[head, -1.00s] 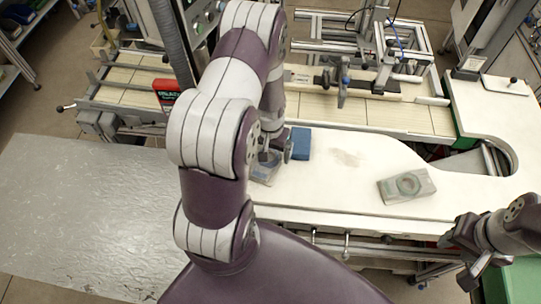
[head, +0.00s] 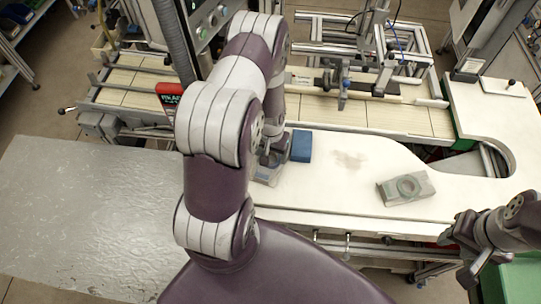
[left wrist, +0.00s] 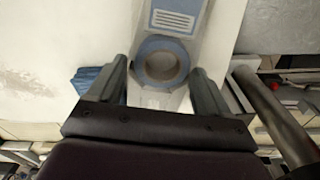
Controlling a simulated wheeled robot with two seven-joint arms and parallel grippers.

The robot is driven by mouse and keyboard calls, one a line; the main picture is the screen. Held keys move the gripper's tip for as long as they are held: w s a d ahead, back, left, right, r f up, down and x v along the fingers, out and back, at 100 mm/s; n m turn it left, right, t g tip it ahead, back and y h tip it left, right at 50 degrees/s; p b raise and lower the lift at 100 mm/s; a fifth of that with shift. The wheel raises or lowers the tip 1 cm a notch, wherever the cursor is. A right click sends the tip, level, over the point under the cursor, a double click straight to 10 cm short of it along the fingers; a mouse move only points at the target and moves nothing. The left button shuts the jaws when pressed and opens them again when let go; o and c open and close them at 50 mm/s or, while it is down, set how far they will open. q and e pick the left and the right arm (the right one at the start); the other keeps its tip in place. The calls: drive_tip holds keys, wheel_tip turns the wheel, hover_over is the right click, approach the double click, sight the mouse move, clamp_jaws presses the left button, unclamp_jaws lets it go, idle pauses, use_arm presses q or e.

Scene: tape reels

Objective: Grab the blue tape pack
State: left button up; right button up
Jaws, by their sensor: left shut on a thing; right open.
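The blue tape pack (left wrist: 178,20) is a grey-white pack with a blue ring and blue label, seen in the left wrist view between the fingers of my left gripper (left wrist: 164,88). In the head view the pack (head: 266,176) is partly hidden by my left arm, on the white table. My left gripper (head: 269,157) is shut on it, with a finger on either side. A second tape pack (head: 406,187), with a grey-green ring, lies further right on the table. My right gripper (head: 468,250) is open and empty at the right, off the table's front edge.
A blue box (head: 301,146) stands just right of my left gripper. Behind is a conveyor (head: 405,115) with a metal frame and a red-and-black box (head: 169,97). The white table (head: 350,222) is clear between the two packs. A grey metal surface (head: 80,215) lies left.

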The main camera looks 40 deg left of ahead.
sight(272, 158)
use_arm(q)
drive_tip(key=r+p, duration=0.3)
drive_tip(key=p, duration=0.1)
drive_tip(key=shift+d+g, duration=0.25)
drive_tip(key=shift+g, duration=0.05)
clamp_jaws()
drive_tip(key=w+d+r+p, duration=0.1)
drive_tip(key=d+r+p, duration=0.1)
drive_tip(key=d, duration=0.3)
drive_tip(key=w+d+r+p, duration=0.1)
drive_tip(key=d+r+p, duration=0.1)
drive_tip(key=d+r, duration=0.2)
drive_tip(key=shift+d+r, duration=0.25)
drive_tip(key=shift+d, duration=0.65)
use_arm(e)
wheel_tip(272, 158, up, 8)
drive_tip(key=w, duration=0.1)
drive_tip(key=shift+w+a+f, duration=0.15)
drive_tip(key=shift+a, duration=0.25)
use_arm(q)
drive_tip(key=c, duration=0.5)
unclamp_jaws()
drive_tip(key=shift+s, duration=0.1)
drive_tip(key=o, duration=1.2)
drive_tip(key=shift+d, duration=0.1)
drive_tip(key=shift+r, duration=0.1)
